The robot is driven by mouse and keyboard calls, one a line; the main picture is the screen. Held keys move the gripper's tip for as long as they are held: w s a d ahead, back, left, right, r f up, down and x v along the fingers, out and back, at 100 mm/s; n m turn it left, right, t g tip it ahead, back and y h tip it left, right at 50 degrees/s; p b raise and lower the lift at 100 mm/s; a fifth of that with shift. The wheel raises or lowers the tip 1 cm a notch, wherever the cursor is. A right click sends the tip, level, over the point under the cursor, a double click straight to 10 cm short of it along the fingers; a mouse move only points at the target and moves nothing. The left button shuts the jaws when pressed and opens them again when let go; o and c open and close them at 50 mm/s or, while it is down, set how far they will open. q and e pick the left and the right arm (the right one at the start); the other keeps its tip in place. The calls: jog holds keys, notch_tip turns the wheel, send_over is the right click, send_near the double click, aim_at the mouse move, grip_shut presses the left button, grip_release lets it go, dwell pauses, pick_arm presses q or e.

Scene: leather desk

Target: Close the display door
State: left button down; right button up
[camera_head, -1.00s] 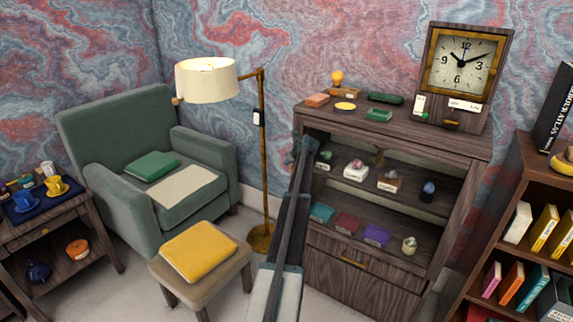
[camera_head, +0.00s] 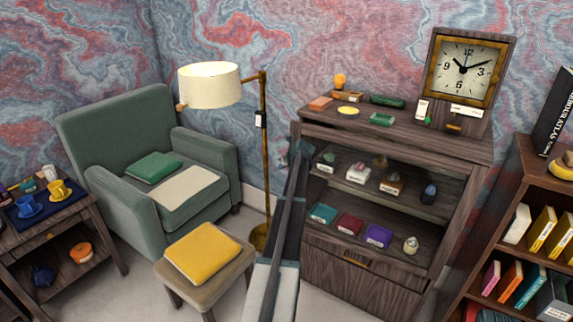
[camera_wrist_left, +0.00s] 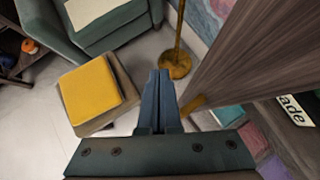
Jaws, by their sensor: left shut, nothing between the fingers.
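The wooden display cabinet (camera_head: 398,140) stands right of centre in the head view. Its shelves show through the front, and no door panel clearly covers them. My left gripper (camera_head: 300,152) is by the cabinet's front left edge. Its arm crosses that edge and hides part of it. In the left wrist view the gripper's fingers (camera_wrist_left: 163,73) are together with nothing between them. A wooden panel (camera_wrist_left: 250,50) rises close on their right, with a brass piece (camera_wrist_left: 193,104) at its lower edge. I cannot tell whether this panel is the door or the cabinet's side. My right gripper is not in view.
A floor lamp (camera_head: 263,150) stands left of the cabinet. A stool with a yellow cushion (camera_head: 203,252) and a green armchair (camera_head: 95,135) are further left. A bookcase (camera_head: 520,165) stands at the right. A clock (camera_head: 466,70) and small items top the cabinet.

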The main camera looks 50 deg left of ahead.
pick_arm(q)
jog(key=s+a+m+t+y+b, duration=0.25)
jog(key=s+t+y+b, duration=0.4)
jog(key=b, duration=0.85)
jog(key=s+d+f+m+t+h+b, duration=0.4)
jog(key=d+f+m+t+h+b, duration=0.45)
jog(key=d+f+h+b, duration=0.3)
jog(key=w+a+y, duration=0.2)
jog(key=w, duration=1.1)
jog(key=shift+a+r+b, duration=0.25)
jog(key=shift+r+b, duration=0.15)
jog(key=shift+b, duration=0.05)
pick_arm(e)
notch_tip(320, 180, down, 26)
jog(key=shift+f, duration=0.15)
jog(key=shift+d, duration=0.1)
